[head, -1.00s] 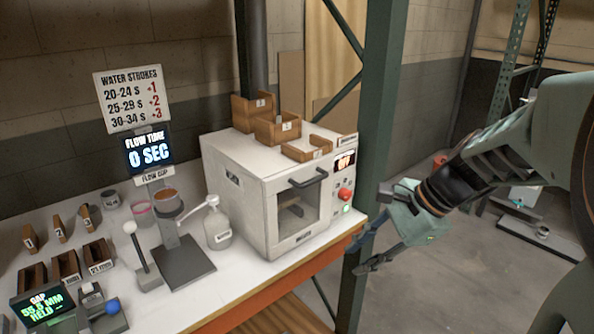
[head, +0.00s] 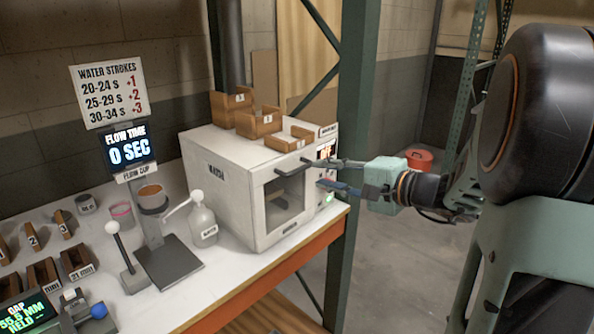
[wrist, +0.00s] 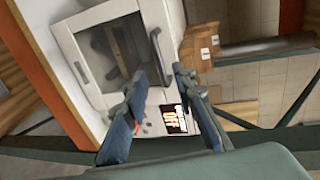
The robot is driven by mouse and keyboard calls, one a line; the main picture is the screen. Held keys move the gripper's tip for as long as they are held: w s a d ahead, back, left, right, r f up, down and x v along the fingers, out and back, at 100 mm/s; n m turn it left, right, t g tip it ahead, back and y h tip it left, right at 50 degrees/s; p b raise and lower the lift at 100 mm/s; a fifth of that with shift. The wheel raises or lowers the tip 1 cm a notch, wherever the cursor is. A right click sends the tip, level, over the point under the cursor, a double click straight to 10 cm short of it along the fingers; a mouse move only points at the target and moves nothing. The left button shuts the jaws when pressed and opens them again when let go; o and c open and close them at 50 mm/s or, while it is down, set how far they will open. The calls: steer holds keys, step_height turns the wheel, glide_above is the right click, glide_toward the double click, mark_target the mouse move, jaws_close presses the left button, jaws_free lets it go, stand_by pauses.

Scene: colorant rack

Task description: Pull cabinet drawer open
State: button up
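A white box-shaped cabinet (head: 228,172) with a glass-windowed front door (head: 284,199) stands on the table. The door is shut, and a dark bar handle (head: 291,166) runs along its top edge. No separate drawer is plain in these views. My gripper (head: 316,173) is open at the cabinet's front right, its fingers pointing left toward the handle. In the wrist view, the handle (wrist: 156,45) has its near end between or just beyond the open fingertips (wrist: 158,82). I cannot tell whether they touch. The fingers partly cover the control panel, whose OFF display (wrist: 173,119) shows.
Wooden bins (head: 258,122) sit on the cabinet. A green post (head: 362,110) stands just behind my gripper. A white pump bottle (head: 203,222), flow cup (head: 152,197) and lever stand (head: 130,275) crowd the table left of the cabinet. The floor at right is open.

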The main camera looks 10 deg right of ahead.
mark_target(301, 170)
steer(key=x, duration=0.8)
steer(key=shift+w+a+p, duration=0.15)
steer(key=shift+w+p, duration=0.05)
steer(key=shift+p, duration=0.2)
jaws_close()
